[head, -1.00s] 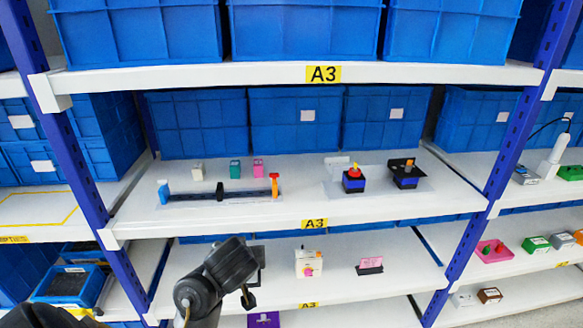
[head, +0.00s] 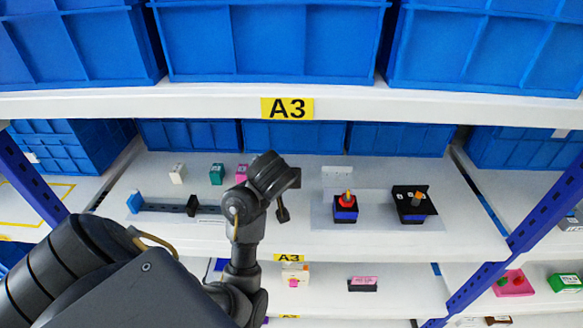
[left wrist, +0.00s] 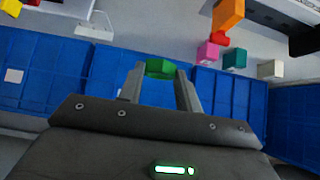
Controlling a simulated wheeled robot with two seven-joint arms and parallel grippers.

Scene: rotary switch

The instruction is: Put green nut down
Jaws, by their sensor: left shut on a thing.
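A green nut (left wrist: 160,68) sits between the fingertips of my left gripper (left wrist: 160,72) in the left wrist view, and the fingers are shut on it. In the head view my left gripper (head: 282,210) hangs in front of the middle shelf, left of the red-topped rotary switch (head: 345,203). The nut cannot be made out there. The switch has a blue and black base and a yellow tip. My right gripper is not in view.
The middle shelf (head: 300,240) holds a black rail (head: 165,207) at left and a black device (head: 412,203) at right. White (head: 177,173), teal (head: 217,174) and pink (head: 241,172) blocks stand behind. A shelf edge (head: 400,98) runs above.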

